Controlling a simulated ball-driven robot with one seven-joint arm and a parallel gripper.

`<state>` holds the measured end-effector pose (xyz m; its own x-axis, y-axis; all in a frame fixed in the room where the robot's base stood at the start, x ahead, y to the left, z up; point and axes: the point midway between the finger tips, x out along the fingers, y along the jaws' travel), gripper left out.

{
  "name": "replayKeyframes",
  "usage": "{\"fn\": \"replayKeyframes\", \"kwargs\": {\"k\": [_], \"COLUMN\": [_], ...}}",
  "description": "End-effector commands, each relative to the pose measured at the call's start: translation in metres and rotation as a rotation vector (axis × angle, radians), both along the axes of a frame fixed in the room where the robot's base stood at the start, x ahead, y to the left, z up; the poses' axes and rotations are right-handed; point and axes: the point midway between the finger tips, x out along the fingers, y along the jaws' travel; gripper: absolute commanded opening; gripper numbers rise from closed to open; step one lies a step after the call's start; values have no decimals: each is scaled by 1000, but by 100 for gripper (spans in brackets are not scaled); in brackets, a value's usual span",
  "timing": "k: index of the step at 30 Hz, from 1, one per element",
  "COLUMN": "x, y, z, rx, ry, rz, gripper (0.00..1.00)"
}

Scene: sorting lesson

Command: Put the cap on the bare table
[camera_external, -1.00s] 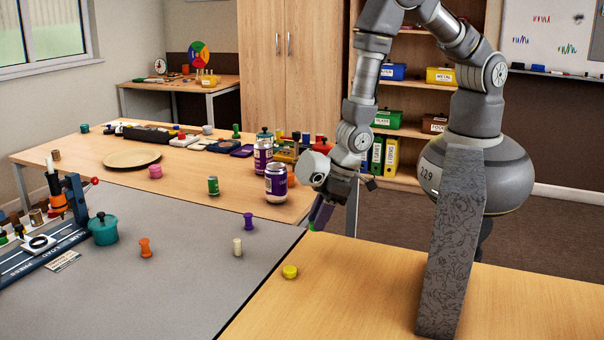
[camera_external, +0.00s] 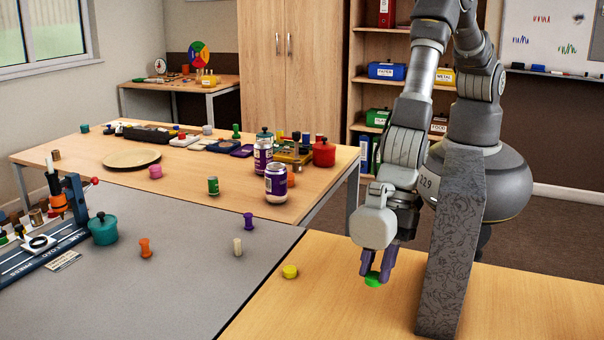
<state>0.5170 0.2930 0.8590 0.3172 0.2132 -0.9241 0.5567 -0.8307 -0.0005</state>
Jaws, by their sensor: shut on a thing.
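My gripper (camera_external: 376,274) points down over the bare wooden table (camera_external: 335,310) in the front right. Its purple fingers are shut on a round green cap (camera_external: 373,281), whose lower part shows below the fingertips. I cannot tell whether the cap touches the tabletop or hangs just above it. The upper part of the cap is partly hidden by the fingers.
A yellow round piece (camera_external: 290,271) lies on the wood left of my gripper. A tall grey patterned panel (camera_external: 452,240) stands close on the right. A grey mat (camera_external: 170,290) with several pegs lies left. The wood in front is clear.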

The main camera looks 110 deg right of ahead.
Motion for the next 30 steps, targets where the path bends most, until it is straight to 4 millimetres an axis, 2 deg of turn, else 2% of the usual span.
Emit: {"fn": "replayKeyframes", "kwargs": {"k": [6, 11, 15, 27, 28, 30], "x": [-1, -1, 0, 0, 0, 0], "y": [0, -1, -1, -1, -1, -1], "z": [-48, -67, -90, -97, -96, -95], "rx": [-1, -1, -1, 0, 0, 0], "ry": [3, 2, 2, 0, 0, 0], "rz": [-1, -1, 0, -1, -1, -1], "gripper": [0, 0, 0, 0, 34, 50]}}
